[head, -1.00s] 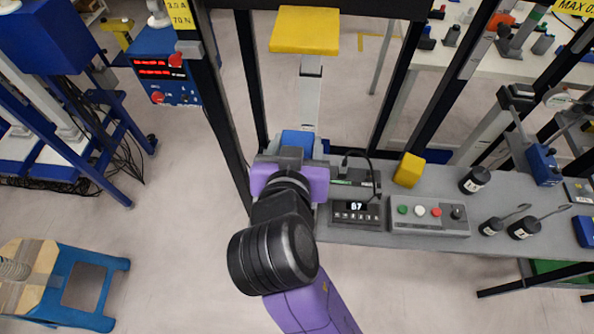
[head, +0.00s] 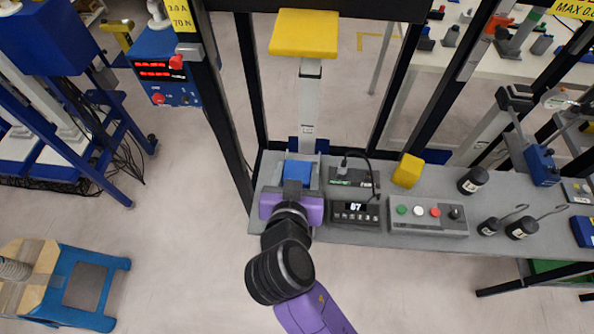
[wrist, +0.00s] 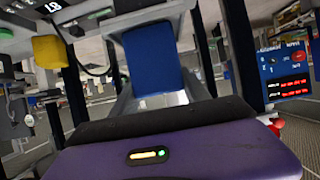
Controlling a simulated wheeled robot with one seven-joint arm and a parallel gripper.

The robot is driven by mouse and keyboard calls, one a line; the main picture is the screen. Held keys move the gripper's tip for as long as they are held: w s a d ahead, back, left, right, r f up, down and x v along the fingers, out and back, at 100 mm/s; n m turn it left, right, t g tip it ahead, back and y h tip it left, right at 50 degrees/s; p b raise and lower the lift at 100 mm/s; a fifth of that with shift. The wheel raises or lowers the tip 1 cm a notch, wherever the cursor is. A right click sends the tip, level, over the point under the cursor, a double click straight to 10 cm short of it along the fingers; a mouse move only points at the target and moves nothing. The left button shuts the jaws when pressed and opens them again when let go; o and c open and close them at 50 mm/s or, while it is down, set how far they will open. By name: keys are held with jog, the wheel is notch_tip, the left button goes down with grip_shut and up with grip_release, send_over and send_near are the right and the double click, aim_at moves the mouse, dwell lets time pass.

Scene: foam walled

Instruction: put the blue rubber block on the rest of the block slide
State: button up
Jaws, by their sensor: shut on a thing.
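The blue rubber block (head: 297,170) is in front of my gripper (head: 294,187), at the left end of the grey bench. My gripper is shut on its near side; the fingertips are largely hidden. In the wrist view the block (wrist: 152,58) stands out beyond the dark front edge of my purple gripper (wrist: 160,112). What I take for the block slide shows as light grey rails (wrist: 198,88) on both sides of the block. I cannot tell whether the block touches them or a rest beneath it.
A yellow pad (head: 304,33) on a grey post stands behind the block. Dark frame uprights (head: 222,110) rise close by on the left. To the right on the bench are a display box (head: 356,212), a yellow block (head: 408,170), a button box (head: 428,215) and black weights (head: 474,180).

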jog(key=shift+f, duration=0.15)
jog(key=o, duration=1.7)
jog(key=shift+c, duration=0.2)
jog(key=shift+r, duration=0.25)
jog(key=b+v, duration=0.1)
jog(key=v, duration=1.1)
jog(key=shift+b, duration=0.4)
jog(key=shift+f, duration=0.15)
